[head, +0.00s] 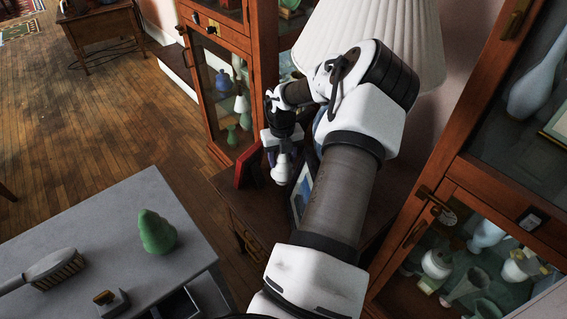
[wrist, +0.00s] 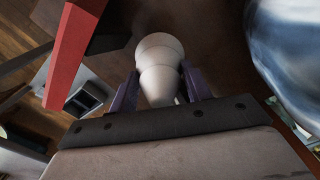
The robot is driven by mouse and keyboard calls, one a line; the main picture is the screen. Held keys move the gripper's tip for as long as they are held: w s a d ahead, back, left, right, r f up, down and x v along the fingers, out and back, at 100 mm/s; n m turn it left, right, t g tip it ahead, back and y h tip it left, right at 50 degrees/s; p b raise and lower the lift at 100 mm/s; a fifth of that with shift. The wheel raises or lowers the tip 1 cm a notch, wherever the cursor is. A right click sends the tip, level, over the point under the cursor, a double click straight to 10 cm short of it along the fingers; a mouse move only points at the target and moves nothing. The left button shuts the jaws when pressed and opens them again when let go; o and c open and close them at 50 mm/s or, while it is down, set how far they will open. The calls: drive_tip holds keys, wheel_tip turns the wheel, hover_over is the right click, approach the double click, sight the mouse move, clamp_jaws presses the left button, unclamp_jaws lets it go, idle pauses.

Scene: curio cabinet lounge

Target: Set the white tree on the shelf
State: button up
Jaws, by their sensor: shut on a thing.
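The white tree (head: 282,170) is a small, pale, tiered shape. My gripper (head: 281,154) is shut on it and holds it over the dark wooden side table (head: 240,211). In the wrist view, the tree (wrist: 160,60) sits between the purple fingers of my gripper (wrist: 160,84). I cannot tell whether its lower end touches anything. The left glass-door cabinet (head: 258,105) and the right cabinet (head: 461,168) have shelves with ornaments. Which shelf the task means is not clear.
A red object (head: 245,167) stands close left of the tree. A picture frame (head: 300,194) and a pleated lamp (head: 420,35) are close on the right; a glossy blue-white object (wrist: 290,60) shows there too.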

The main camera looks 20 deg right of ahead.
sight(283, 165)
drive_tip(key=shift+d+f, duration=0.15)
drive_tip(key=shift+f, duration=1.6)
drive_tip(key=o, duration=1.2)
